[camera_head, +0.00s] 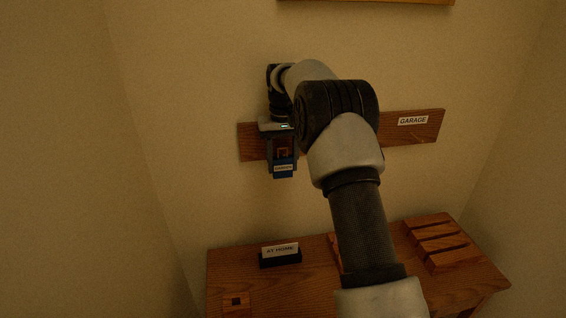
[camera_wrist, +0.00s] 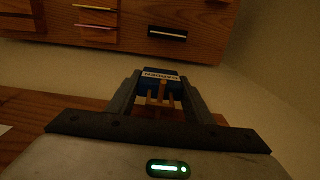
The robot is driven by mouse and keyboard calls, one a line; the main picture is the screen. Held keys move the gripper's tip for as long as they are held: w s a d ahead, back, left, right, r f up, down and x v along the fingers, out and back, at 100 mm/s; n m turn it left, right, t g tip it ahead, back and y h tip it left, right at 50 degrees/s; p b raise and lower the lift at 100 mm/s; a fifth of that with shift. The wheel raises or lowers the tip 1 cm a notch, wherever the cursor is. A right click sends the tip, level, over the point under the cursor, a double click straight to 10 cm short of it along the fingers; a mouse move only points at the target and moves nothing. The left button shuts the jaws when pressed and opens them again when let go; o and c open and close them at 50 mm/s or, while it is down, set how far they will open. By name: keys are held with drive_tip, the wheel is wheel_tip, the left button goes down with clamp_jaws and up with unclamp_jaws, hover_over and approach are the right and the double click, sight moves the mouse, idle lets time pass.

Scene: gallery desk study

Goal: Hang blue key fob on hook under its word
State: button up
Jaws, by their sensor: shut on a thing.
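The blue key fob (camera_head: 284,173) has a white label that seems to read GARDEN; it hangs low between the fingers of my gripper (camera_head: 283,158). In the wrist view the fob (camera_wrist: 161,85) sits between the fingertips, with small wooden pieces in front of it; I cannot tell whether these are part of the fob or a hook. My gripper is shut on the fob, in front of the left part of the wooden wall board (camera_head: 249,142). The board has a GARAGE label (camera_head: 413,120) at its right. My arm hides the board's middle, and no hook shows clearly.
Below is a wooden desk (camera_head: 225,265) with a black holder bearing an AT HOME card (camera_head: 280,249), a slotted wooden block (camera_head: 437,242) at right and a small wooden square piece (camera_head: 235,301) at front left. A frame edge (camera_head: 365,2) shows high on the wall.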

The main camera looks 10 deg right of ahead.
drive_tip(key=shift+w+f, duration=0.1)
drive_tip(key=o, duration=1.1)
wheel_tip(320, 180, up, 12)
drive_tip(key=s+r+t, duration=0.1)
drive_tip(key=s+r, duration=0.5)
drive_tip(key=s, duration=0.2)
drive_tip(key=s+r+t, duration=0.2)
drive_tip(key=s+r, duration=0.3)
drive_tip(key=s, duration=0.4)
drive_tip(key=s+f+t, duration=0.1)
drive_tip(key=s+f, duration=0.2)
drive_tip(key=s, duration=0.4)
drive_tip(key=s+f, duration=0.3)
drive_tip(key=s, duration=0.4)
drive_tip(key=s+f+t, duration=0.1)
drive_tip(key=s+f, duration=0.2)
drive_tip(key=s, duration=0.5)
drive_tip(key=shift+s+f+t, duration=0.1)
drive_tip(key=shift+f+t, duration=0.1)
drive_tip(key=shift+t, duration=0.1)
